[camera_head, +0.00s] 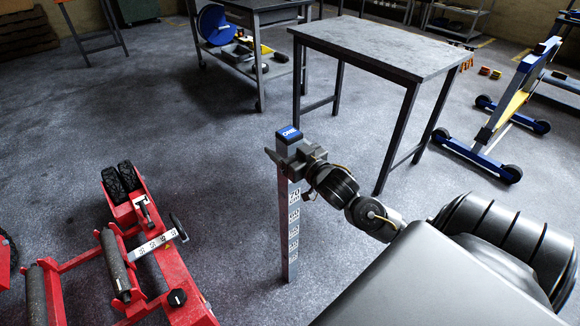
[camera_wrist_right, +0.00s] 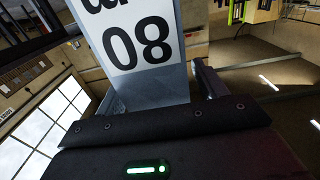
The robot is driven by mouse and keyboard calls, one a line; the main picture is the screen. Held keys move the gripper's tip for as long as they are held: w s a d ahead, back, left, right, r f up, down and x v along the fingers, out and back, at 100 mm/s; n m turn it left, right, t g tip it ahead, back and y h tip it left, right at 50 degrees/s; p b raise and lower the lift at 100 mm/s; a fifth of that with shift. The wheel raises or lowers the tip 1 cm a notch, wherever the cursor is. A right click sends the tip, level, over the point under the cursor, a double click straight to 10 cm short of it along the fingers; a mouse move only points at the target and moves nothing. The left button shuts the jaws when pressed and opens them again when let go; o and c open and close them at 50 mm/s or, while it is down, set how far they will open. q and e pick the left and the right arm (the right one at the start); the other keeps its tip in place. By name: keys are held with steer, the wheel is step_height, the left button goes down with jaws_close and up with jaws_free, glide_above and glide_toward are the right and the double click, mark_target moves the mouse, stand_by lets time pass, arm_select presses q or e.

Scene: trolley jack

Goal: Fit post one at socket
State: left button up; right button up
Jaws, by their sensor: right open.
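Post one (camera_head: 293,240) is a tall grey square column with a blue cap marked "ONE" and white height labels down its side. It stands upright on the floor in the head view. My right gripper (camera_head: 284,160) is at the post's upper part, just below the cap, with its jaws open around it. In the right wrist view the post (camera_wrist_right: 158,88) stands between the fingers, its "80" label upside down. Whether a finger touches it I cannot tell. I cannot make out the socket for certain. My left gripper is not in view.
A red trolley jack (camera_head: 172,278) with black wheels and rollers is at the lower left. A grey table (camera_head: 385,48) stands behind the post, and a blue-and-yellow wheeled frame (camera_head: 510,105) is at right. A workshop cart (camera_head: 250,55) is at the back.

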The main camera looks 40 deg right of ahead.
steer(key=shift+w, duration=0.2)
jaws_close()
steer(key=shift+r, duration=0.4)
